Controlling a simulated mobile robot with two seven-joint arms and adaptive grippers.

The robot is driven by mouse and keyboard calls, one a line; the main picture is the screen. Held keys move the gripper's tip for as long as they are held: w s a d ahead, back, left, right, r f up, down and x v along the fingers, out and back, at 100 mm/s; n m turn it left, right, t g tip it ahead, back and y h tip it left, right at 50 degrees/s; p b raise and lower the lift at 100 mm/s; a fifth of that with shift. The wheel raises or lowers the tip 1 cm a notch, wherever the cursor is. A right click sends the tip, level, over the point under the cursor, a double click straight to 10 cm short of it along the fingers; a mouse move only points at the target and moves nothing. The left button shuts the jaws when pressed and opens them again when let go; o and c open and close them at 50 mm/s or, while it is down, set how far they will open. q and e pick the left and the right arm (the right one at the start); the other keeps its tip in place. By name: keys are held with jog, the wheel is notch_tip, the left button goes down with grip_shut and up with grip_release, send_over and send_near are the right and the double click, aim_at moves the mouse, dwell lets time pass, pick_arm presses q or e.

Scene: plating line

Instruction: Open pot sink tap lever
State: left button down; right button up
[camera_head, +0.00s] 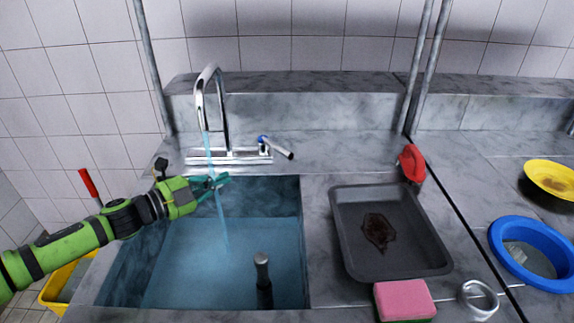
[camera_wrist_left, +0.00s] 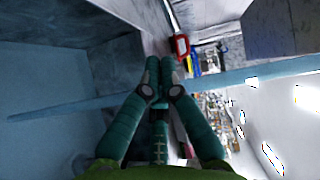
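The chrome tap (camera_head: 222,108) stands behind the sink (camera_head: 304,240), its tall curved spout over the basin. Its short lever (camera_head: 280,149), with a blue mark at its base, points to the right and toward me. A stream of water (camera_head: 221,220) runs from the spout into the sink, which holds blue water. My left gripper (camera_head: 222,180) is over the back left of the sink, by the stream and left of and below the lever. In the left wrist view its teal fingers (camera_wrist_left: 161,70) are drawn together with nothing seen between them, and the stream (camera_wrist_left: 250,75) crosses behind. My right gripper is not in view.
A dark tray (camera_head: 348,235) with a brown stain lies right of the sink. A pink sponge (camera_head: 405,300), a metal ring (camera_head: 478,299), a red object (camera_head: 411,163), a blue ring-shaped item (camera_head: 500,245) and a yellow bowl (camera_head: 550,178) are near it. A dark post with a grey top (camera_head: 262,270) stands in the sink.

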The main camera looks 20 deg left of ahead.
pick_arm(q)
jog(key=m, duration=0.2)
jog(key=p, duration=0.3)
send_near(276, 147)
jog(key=w+d+f, duration=0.2)
jog(key=w+d, duration=0.2)
jog(key=d, duration=0.1)
jog(key=shift+w+f+g+h, duration=0.2)
jog(key=shift+g+h, duration=0.1)
jog(key=shift+g, duration=0.1)
